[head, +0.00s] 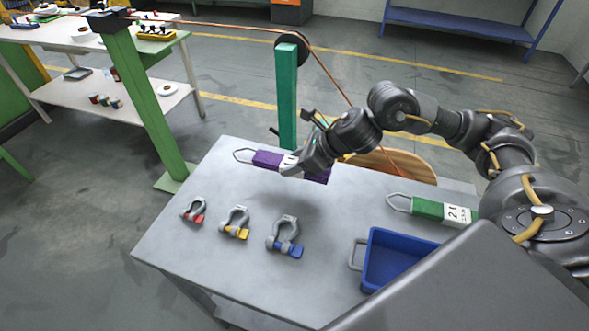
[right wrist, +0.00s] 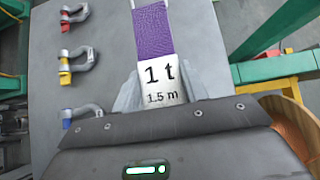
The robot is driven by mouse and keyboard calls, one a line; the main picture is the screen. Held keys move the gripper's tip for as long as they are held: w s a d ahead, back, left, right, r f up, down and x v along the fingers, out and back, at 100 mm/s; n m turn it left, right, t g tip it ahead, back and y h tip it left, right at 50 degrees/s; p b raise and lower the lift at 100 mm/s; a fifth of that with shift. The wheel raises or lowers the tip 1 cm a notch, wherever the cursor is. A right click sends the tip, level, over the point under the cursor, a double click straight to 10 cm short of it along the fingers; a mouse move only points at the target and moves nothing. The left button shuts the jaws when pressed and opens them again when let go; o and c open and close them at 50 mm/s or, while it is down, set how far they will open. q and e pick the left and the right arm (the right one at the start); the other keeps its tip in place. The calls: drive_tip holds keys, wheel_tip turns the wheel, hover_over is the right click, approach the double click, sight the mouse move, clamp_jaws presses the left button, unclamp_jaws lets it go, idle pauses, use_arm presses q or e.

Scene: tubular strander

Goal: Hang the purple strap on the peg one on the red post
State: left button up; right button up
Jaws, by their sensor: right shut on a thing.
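The purple strap (head: 267,159) has a grey wire loop at its left end and a white label reading 1 t, 1.5 m. My right gripper (head: 292,166) is shut on it at the label, over the far part of the grey table. In the right wrist view the strap (right wrist: 152,30) runs away from between the fingers (right wrist: 160,92). Part of the strap is hidden behind my gripper in the head view. I cannot tell whether it touches the tabletop. No red post or peg one shows in these frames. My left gripper is not in view.
The table (head: 180,245) also holds red, yellow and blue shackles (head: 236,222), a green strap (head: 428,208) and a blue bin (head: 405,258). A teal post (head: 287,95) with a pulley stands behind it. A green post (head: 140,105) stands left, and a wooden reel (head: 395,163) behind.

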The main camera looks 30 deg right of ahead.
drive_tip(key=f, duration=0.2)
drive_tip(key=w+f, duration=0.1)
drive_tip(key=shift+d+f, duration=0.25)
drive_tip(key=shift+f, duration=0.15)
